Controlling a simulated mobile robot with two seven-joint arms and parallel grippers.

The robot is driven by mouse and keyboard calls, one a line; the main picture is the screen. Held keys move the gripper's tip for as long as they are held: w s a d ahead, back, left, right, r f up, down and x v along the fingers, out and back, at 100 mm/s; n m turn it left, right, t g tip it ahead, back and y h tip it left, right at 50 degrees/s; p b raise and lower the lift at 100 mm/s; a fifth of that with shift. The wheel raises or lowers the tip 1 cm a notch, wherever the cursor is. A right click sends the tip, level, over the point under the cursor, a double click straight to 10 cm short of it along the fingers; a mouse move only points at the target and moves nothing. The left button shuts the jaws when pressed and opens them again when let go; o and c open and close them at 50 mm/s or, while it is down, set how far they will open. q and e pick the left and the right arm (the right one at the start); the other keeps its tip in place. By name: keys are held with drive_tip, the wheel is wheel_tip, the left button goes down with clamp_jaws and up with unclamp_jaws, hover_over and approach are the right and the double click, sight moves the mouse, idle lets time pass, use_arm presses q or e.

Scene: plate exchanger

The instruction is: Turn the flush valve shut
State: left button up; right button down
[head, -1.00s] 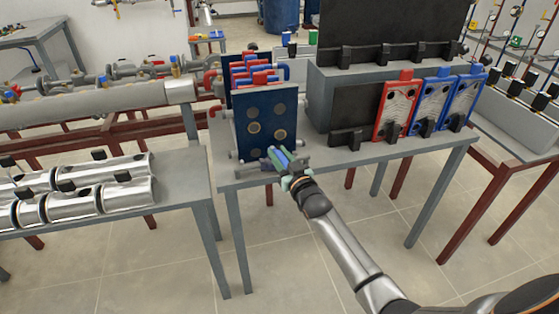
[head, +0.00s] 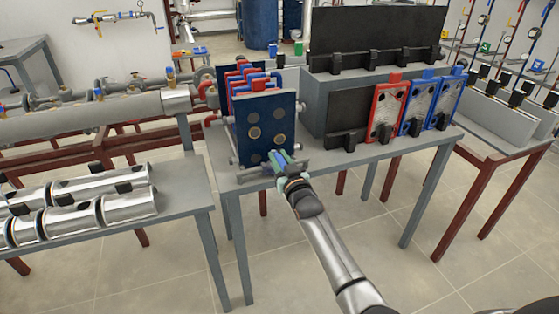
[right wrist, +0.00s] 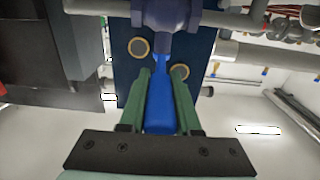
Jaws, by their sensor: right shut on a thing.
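The flush valve's blue lever handle (right wrist: 159,105) hangs from the dark blue valve body (right wrist: 166,14) in the right wrist view. My right gripper (right wrist: 162,95) has its green fingers on both sides of the handle and is shut on it. In the head view, my right gripper (head: 283,160) is at the lower front of the plate exchanger (head: 268,122), just above the table's front edge. The gripper and its fingers hide most of the valve there. My left gripper is in neither view.
The exchanger stands on a grey table (head: 338,160). Red (head: 387,112) and blue (head: 417,108) plates stand in black holders to the right. Shiny metal cylinders (head: 128,204) lie on the left table. Red and blue pipe bends (head: 245,70) sit behind the exchanger's front plate.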

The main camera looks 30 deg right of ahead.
idle(0.4)
drive_tip(key=c, duration=0.6)
unclamp_jaws()
drive_tip(key=shift+s, duration=0.1)
drive_tip(key=s, duration=0.4)
drive_tip(key=s+a, duration=0.1)
drive_tip(key=s, duration=0.3)
drive_tip(key=s+p, duration=0.1)
drive_tip(key=s, duration=0.3)
drive_tip(key=shift+s+a, duration=0.1)
drive_tip(key=shift+a, duration=0.3)
drive_tip(key=s+a+f+n+g+y+p, duration=0.1)
drive_tip(key=s+a+f, duration=0.3)
drive_tip(key=s, duration=0.4)
drive_tip(key=s+a+f+n+g+y+p, duration=0.1)
drive_tip(key=s+a+f+g+y+p, duration=0.1)
drive_tip(key=s+a+f+g, duration=0.2)
drive_tip(key=s+a+f+n+g+y+p, duration=0.1)
drive_tip(key=s+a+f+g+p, duration=0.1)
drive_tip(key=s+a+f, duration=0.3)
drive_tip(key=shift+s+f+g+y, duration=0.1)
drive_tip(key=shift+s+f+g, duration=0.15)
drive_tip(key=shift+s+f, duration=0.9)
drive_tip(key=shift+s+f+g+y, duration=0.1)
drive_tip(key=shift+s+f+g, duration=0.15)
drive_tip(key=shift+s, duration=1.75)
drive_tip(key=shift+s+f+g+y, duration=0.15)
drive_tip(key=shift+s+f, duration=0.55)
drive_tip(key=shift+s, duration=0.9)
